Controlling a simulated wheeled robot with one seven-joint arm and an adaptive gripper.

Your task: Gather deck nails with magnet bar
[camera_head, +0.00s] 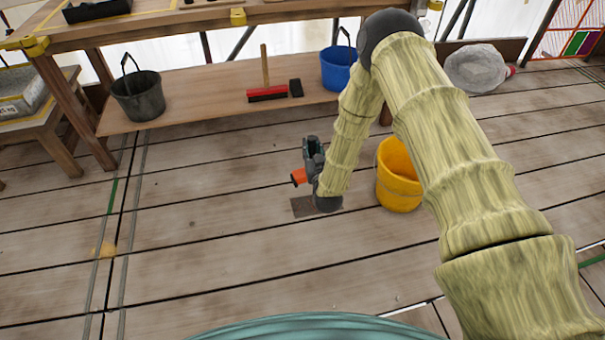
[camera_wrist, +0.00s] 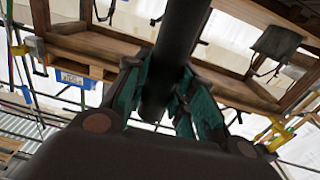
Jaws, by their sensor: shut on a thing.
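My gripper (camera_head: 313,158) is low over the plank deck, left of the yellow bucket. In the wrist view, its teal-padded fingers (camera_wrist: 170,92) are shut on a dark round bar (camera_wrist: 178,45), seemingly the magnet bar's handle. The bar runs up out of that picture. An orange piece (camera_head: 299,176) shows beside the fingers in the head view; I cannot tell whether it belongs to the held tool. My wrist hides part of the deck below. Deck nails are not clearly visible; a few tiny specks (camera_head: 192,223) on the planks are too small to identify.
A yellow bucket (camera_head: 397,180) stands close right of my wrist. A dark brown patch (camera_head: 302,208) lies beneath it. The workbench's lower shelf (camera_head: 200,95) holds a black bucket (camera_head: 137,92), a red brush (camera_head: 267,93) and a blue bucket (camera_head: 338,68). The front-left deck is mostly clear.

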